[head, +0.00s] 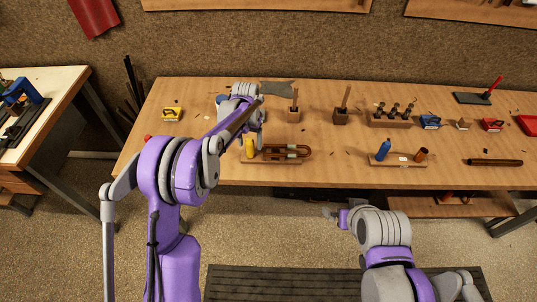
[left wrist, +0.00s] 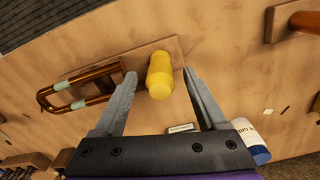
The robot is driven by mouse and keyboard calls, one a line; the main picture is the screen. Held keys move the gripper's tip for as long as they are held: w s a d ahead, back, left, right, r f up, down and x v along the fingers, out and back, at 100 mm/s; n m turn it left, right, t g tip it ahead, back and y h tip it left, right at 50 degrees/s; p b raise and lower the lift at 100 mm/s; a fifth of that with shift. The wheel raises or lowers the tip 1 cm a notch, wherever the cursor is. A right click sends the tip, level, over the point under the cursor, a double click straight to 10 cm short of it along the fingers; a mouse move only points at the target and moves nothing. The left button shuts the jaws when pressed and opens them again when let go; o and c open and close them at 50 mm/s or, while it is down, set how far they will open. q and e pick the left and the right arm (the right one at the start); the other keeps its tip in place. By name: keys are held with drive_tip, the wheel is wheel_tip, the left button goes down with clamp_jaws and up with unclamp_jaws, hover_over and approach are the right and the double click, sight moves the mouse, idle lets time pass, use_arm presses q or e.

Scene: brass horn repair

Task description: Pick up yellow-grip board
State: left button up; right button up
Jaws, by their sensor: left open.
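The yellow-grip board is a small wooden board (head: 262,161) with an upright yellow grip (head: 250,148) at its left end and a U-shaped copper tube (head: 285,152) on it. It lies near the table's front edge. In the left wrist view the yellow grip (left wrist: 160,76) stands between the open fingers of my left gripper (left wrist: 159,74), and the board (left wrist: 165,48) extends beyond. The fingers show no clear contact with the grip. In the head view my left arm partly covers this area. My right gripper (head: 334,214) is in front of the table, its jaws unclear.
A board with a blue bottle (head: 384,150) and a brown cup (head: 421,155) stands to the right. Behind are wooden blocks with upright handles (head: 341,115) and a rack (head: 390,122). A blue-and-white can (left wrist: 250,140) is near my left gripper. Bare table separates the two front boards.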

use_arm(q)
drive_tip(key=shift+f, duration=0.8)
clamp_jaws()
idle(0.8)
